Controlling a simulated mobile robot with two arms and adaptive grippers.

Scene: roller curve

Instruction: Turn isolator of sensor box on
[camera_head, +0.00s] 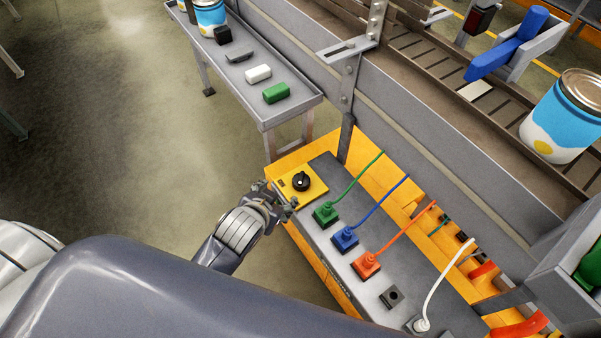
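The sensor box (330,236) is a long grey-topped box in a yellow-orange housing below the conveyor. Its isolator is a black rotary knob (301,181) on a yellow plate (313,193) at the far end of the box. My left gripper (281,195) is at the left edge of that plate, beside and just short of the knob. Its fingers are small and partly hidden by my wrist, so I cannot tell whether they are open or shut, or whether they touch the plate. My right gripper is not in view.
Green (326,213), blue (345,238) and orange (366,265) plugs with cables stand along the box, then an empty black socket (391,296) and a white plug (421,325). A side table (292,108) holds several small blocks. A can (566,117) stands on the conveyor.

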